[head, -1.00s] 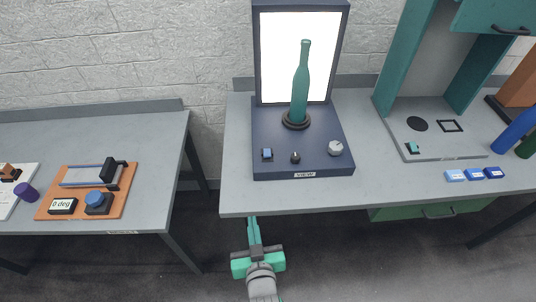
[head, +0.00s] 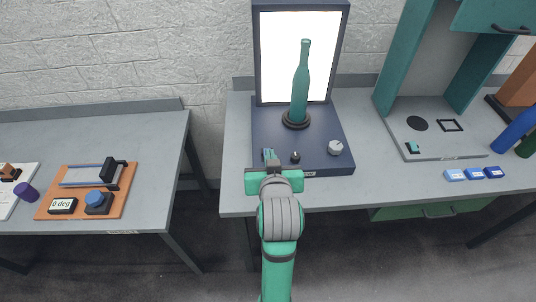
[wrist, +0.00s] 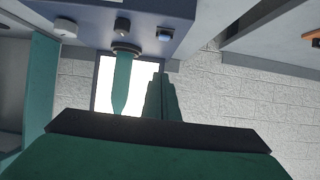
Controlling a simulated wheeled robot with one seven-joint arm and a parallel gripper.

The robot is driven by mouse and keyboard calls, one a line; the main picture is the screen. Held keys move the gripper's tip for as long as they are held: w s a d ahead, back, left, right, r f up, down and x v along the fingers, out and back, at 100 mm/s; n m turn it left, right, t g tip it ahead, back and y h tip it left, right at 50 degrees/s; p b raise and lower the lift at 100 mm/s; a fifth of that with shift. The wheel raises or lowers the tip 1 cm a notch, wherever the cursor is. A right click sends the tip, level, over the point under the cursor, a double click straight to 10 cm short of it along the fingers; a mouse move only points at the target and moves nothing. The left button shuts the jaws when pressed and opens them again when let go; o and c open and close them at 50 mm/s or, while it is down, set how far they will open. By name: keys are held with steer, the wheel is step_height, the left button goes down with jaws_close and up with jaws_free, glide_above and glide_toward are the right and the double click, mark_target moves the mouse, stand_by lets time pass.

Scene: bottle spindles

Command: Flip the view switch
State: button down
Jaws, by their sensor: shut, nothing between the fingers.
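The dark blue view station (head: 320,160) stands on the middle table with a bright lit panel (head: 275,60) behind a green bottle (head: 300,90). Its front deck holds a small black knob (head: 295,157) and a pale round dial (head: 335,148). A small blue switch sits left of the knob; my gripper (head: 269,155) hides it in the head view. The switch (wrist: 165,35) shows in the wrist view, which is upside down, apart from my fingertips. My gripper (wrist: 160,85) is shut and empty.
The bottle stands upright on a dark round base (head: 297,120) behind the controls. Blue blocks (head: 474,174) and a grey board (head: 440,135) lie to the right. An orange board (head: 75,205) is on the left table. A gap separates the tables.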

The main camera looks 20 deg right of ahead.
steer(key=x, duration=0.9)
steer(key=shift+w+f, duration=0.1)
step_height(320, 180, down, 3)
steer(key=shift+a+f, duration=0.1)
steer(key=shift+f, duration=0.2)
steer(key=shift+s+f, duration=0.3)
